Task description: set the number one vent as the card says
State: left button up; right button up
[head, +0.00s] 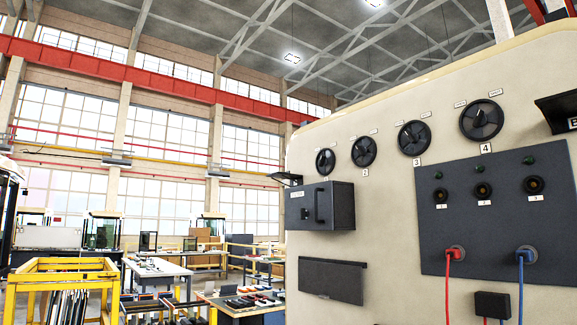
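Four round black vents run along the top of the cream cab panel. The leftmost is the number one vent (325,161), by its place before the vents marked 2 (364,151), 3 (414,138) and 4 (481,120). Its own number plate does not show; a dark box sits just below it. A light pointer mark shows on its face, but its exact setting is too small to read. Small white plates sit above the vents, their words too small to read. I cannot make out a card. Neither of my grippers is in view.
The dark box (338,206) with a handle juts out below the vent. A dark pocket (331,281) is lower. A grey socket panel (500,210) holds red (449,285) and blue (521,285) cables. A black ledge (558,109) juts out at right. Workbenches stand far left.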

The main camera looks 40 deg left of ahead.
aim_at(323, 160)
jog(key=u, duration=1.2)
